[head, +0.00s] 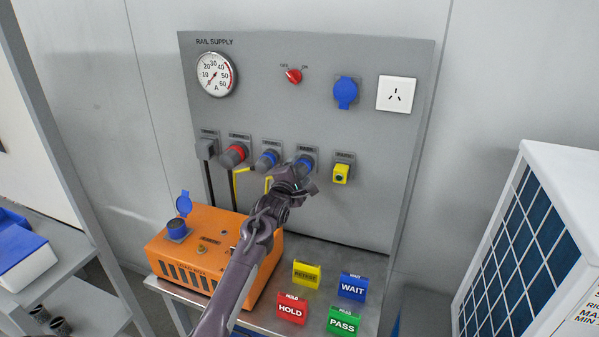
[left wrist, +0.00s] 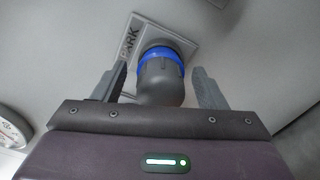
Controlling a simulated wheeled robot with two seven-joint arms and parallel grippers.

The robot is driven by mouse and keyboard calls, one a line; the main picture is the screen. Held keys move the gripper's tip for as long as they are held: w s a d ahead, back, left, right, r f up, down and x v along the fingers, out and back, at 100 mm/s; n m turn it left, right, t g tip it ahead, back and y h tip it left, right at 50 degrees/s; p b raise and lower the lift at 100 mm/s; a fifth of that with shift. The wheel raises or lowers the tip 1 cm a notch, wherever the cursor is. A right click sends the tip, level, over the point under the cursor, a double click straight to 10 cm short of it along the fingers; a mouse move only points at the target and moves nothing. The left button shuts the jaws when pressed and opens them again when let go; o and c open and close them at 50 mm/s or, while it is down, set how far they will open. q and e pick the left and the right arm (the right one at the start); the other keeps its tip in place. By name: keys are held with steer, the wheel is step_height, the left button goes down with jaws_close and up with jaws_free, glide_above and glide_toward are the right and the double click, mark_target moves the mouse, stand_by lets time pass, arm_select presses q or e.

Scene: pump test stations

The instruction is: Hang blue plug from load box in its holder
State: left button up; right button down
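A grey plug with a blue ring (head: 304,163) sits in a holder in the row on the rail supply panel. In the left wrist view, the blue plug (left wrist: 162,72) is seated against a plate marked "PARK" (left wrist: 130,42). My left gripper (head: 299,176) is at this plug. Its two fingers stand on either side of the plug with gaps, open and not pressing on it. The orange load box (head: 211,262) stands on the bench, with a blue socket (head: 178,230) on top and its lid raised. My right gripper is not in view.
A yellow item (head: 341,173) hangs at the right. Tags WAIT (head: 352,287), PASS (head: 343,321) and HOLD (head: 291,309) stand on the bench. A white unit (head: 540,170) stands at right.

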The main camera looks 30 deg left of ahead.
arm_select(q)
steer(key=shift+f, duration=0.1)
steer(key=shift+s, duration=0.25)
steer(key=b+v, duration=0.2)
steer(key=v, duration=0.5)
steer(key=shift+s, duration=0.15)
